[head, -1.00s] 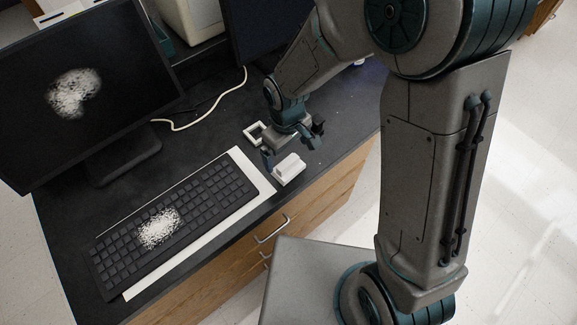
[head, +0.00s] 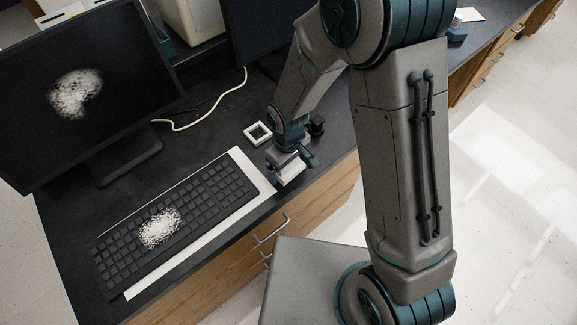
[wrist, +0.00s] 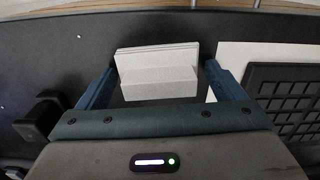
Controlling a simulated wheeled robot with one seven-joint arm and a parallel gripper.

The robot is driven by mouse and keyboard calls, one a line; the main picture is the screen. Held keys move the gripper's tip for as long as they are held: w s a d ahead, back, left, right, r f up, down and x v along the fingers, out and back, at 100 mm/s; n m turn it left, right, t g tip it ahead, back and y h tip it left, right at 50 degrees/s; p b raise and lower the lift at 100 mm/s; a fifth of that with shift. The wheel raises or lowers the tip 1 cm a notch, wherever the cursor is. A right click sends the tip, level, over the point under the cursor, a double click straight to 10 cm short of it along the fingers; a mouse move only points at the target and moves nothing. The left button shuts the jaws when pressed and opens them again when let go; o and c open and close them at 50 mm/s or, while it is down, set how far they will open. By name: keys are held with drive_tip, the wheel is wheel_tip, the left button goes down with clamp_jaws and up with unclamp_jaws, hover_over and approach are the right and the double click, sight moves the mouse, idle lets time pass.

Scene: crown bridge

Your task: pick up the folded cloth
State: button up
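The folded cloth is a small white block-like stack (head: 291,174) on the dark desk, just right of the keyboard's end. In the wrist view the cloth (wrist: 158,72) shows layered folds and lies between the two blue fingers. My gripper (head: 288,168) is right over it, pointing down. In the wrist view my gripper (wrist: 158,85) is open, with a finger on each side of the cloth and a gap visible at both sides. The cloth's underside is hidden.
A black keyboard (head: 180,215) on a white mat (head: 252,168) lies to the left. A white square frame (head: 257,133) and a small black object (head: 316,126) sit behind. A monitor (head: 85,95) stands at the left. The desk's front edge is close to the cloth.

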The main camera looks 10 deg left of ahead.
drive_tip(key=c, duration=0.6)
drive_tip(key=shift+c, duration=0.3)
drive_tip(key=shift+r, duration=0.1)
drive_tip(key=shift+r, duration=0.55)
wheel_tip(320, 180, up, 2)
drive_tip(key=shift+w+r, duration=0.1)
drive_tip(key=shift+r, duration=0.15)
drive_tip(key=s+r, duration=0.3)
drive_tip(key=s, duration=0.3)
drive_tip(key=s+a+r+b, duration=0.1)
drive_tip(key=s+r, duration=0.3)
drive_tip(key=s, duration=0.1)
drive_tip(key=shift+s+a, duration=0.3)
drive_tip(key=shift+s, duration=0.05)
drive_tip(key=shift+r, duration=0.1)
drive_tip(key=shift+o, duration=1.1)
drive_tip(key=shift+c, duration=0.5)
